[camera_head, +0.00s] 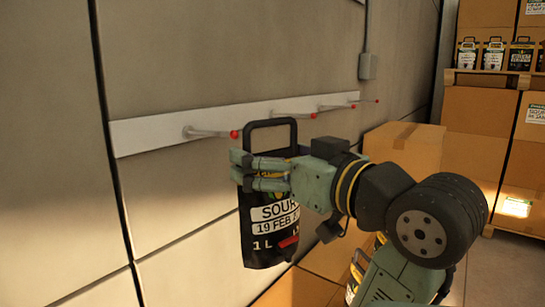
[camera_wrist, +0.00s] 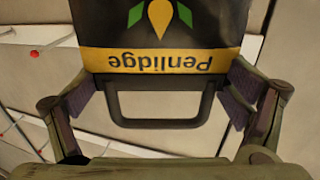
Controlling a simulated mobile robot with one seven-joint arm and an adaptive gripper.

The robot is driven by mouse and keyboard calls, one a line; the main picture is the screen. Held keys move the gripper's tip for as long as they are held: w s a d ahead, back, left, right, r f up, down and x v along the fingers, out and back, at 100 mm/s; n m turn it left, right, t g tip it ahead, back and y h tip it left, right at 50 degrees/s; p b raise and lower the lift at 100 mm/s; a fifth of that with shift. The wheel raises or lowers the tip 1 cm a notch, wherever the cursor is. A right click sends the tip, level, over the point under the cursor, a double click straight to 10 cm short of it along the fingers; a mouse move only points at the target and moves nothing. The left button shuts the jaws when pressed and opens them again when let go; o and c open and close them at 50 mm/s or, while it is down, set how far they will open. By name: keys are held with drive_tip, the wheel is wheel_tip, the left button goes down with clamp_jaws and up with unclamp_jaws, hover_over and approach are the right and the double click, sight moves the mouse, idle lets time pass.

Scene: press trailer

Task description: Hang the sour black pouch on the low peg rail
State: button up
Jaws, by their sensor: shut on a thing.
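My gripper (camera_head: 250,172) is shut on the black pouch (camera_head: 268,247), with its fingers across the pouch's upper part. The pouch hangs upright, its label reading SOUR, 19 FEB and 1 L. Its black loop handle stands up above the fingers. In the wrist view the pouch (camera_wrist: 170,25) shows upside down between the fingers (camera_wrist: 160,92), with a yellow Penlidge band and an open loop. The white peg rail (camera_head: 160,132) runs along the wall. The nearest peg's red tip (camera_head: 234,134) appears just left of the handle, outside the loop; their depth gap is unclear.
More red-tipped pegs (camera_head: 313,115) stick out farther along the rail, with nothing seen hanging on them. Cardboard boxes (camera_head: 405,148) stand right of my arm and below it. A shelf with several pouches (camera_head: 493,55) is at far right. A grey wall box (camera_head: 367,66) sits above the rail.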

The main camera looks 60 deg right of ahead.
drive_tip(key=w, duration=0.4)
drive_tip(key=shift+w+d+f, duration=0.15)
drive_tip(key=shift+w+d, duration=0.05)
drive_tip(key=shift+w, duration=0.6)
idle(0.5)
drive_tip(key=shift+w+d, duration=0.15)
drive_tip(key=shift+w, duration=1.2)
drive_tip(key=shift+w+d, duration=0.15)
drive_tip(key=shift+w, duration=1.15)
drive_tip(key=shift+w+f+b, duration=0.45)
drive_tip(key=shift+f+b, duration=0.1)
drive_tip(key=shift+f, duration=0.15)
drive_tip(key=o, duration=1.6)
drive_tip(key=shift+o, duration=0.2)
